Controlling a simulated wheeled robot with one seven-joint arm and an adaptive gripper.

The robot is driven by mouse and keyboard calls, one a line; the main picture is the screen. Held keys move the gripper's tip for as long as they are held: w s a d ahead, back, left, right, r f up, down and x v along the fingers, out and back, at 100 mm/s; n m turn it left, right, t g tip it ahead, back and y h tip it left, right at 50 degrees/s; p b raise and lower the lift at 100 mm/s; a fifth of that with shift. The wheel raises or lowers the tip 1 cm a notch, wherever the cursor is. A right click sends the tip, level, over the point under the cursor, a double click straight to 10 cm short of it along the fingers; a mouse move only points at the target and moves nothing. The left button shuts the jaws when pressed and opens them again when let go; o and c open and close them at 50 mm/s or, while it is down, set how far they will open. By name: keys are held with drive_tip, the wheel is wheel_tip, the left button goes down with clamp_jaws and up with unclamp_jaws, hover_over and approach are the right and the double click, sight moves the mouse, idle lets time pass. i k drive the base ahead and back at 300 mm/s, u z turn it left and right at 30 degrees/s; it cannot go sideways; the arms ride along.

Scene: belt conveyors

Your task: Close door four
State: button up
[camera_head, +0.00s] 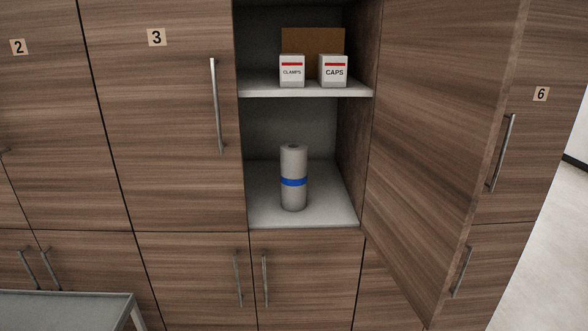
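A tall wood-grain cabinet door (425,150) stands open, swung out toward me on the right side of an open compartment. Its number is not visible; it stands between doors marked 3 and 6. No handle shows on the side of it that faces me. The open compartment has a pale upper shelf (305,88) and a pale floor (330,212). My gripper is not in view.
Door 3 (180,130) is shut, as are door 2 (40,120) and door 6 (535,150). Inside the compartment are a clamps box (292,76), a caps box (333,76), a brown box (312,40) and a paper roll (293,165). A grey table (65,305) stands at lower left.

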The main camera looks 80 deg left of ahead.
sight(447, 68)
drive_tip(key=z, duration=0.05)
drive_tip(key=i, duration=1.75)
drive_tip(key=z, duration=2.15)
drive_tip(key=i, duration=0.45)
drive_tip(key=u, duration=5.75)
